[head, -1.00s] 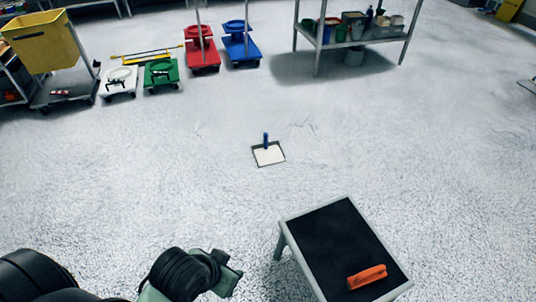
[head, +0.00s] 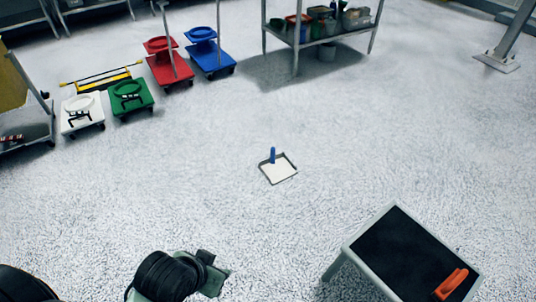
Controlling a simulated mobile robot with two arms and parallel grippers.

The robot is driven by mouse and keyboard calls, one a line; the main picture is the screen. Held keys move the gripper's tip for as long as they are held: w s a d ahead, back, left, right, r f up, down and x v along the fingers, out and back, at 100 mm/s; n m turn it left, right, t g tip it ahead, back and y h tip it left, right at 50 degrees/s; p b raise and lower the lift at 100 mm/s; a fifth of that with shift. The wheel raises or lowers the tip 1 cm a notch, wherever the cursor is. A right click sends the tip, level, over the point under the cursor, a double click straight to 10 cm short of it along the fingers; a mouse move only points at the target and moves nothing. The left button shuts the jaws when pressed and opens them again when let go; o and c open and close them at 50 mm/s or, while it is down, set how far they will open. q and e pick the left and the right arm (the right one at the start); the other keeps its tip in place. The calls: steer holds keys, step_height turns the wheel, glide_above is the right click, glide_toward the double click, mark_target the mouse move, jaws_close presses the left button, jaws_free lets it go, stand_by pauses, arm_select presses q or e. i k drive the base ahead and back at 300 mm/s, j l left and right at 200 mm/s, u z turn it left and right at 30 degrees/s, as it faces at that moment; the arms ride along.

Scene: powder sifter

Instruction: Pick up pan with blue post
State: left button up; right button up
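The pan (head: 280,170) is a small, shallow square tray on the floor near the middle of the head view. It has a dark rim and pale contents or a pale base. Its blue post (head: 272,155) stands upright at the far edge. My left gripper (head: 212,272) is at the bottom, left of centre, apart from the pan and nearer to me. Its fingers cannot be made out clearly. My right gripper is not in view.
A low black-topped stool (head: 402,250) with an orange object (head: 451,284) stands at the lower right. Green (head: 131,98), white (head: 82,115), red (head: 170,68) and blue (head: 210,57) wheeled carts stand at the upper left. A shelf table (head: 330,40) stands at the back. The floor around the pan is clear.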

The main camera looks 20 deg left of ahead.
mark_target(278, 169)
steer(key=i+j+z, duration=0.1)
steer(key=j, duration=0.2)
steer(key=i+j, duration=0.25)
steer(key=i+j+z, duration=0.15)
steer(key=j, duration=0.2)
steer(key=i+j+z, duration=0.1)
steer(key=j, duration=0.25)
steer(key=i+j, duration=0.2)
steer(key=j, duration=0.15)
steer(key=i+j+z, duration=0.15)
steer(key=j, duration=0.15)
